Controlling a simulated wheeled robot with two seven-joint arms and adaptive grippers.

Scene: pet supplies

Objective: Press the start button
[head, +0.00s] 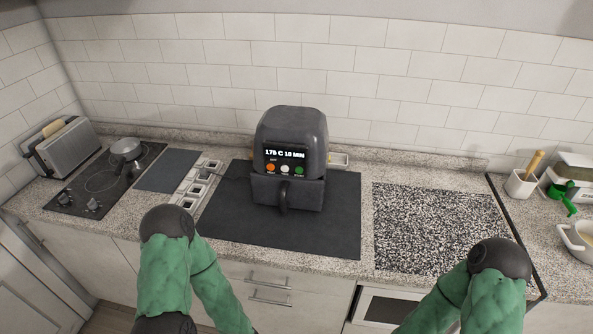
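A dark grey air fryer (291,150) stands on a black mat (335,222) in the middle of the counter, its front handle (283,197) facing me. Its lit display (285,154) shows white text that looks like a temperature and a time in minutes. Below the text sit three round buttons: an orange one (270,167), a white one (285,169) and a green one (299,171). The small labels under them are too blurred to read surely. Nothing covers the panel. My green arms show at the lower left and lower right; both grippers are out of view.
A row of sockets (197,184) lies left of the mat. Further left are a hob (105,180) with a pot (126,149) and a toaster (67,150). A speckled board (440,228) lies bare to the right. A utensil holder (521,184) and a bowl (578,240) stand far right.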

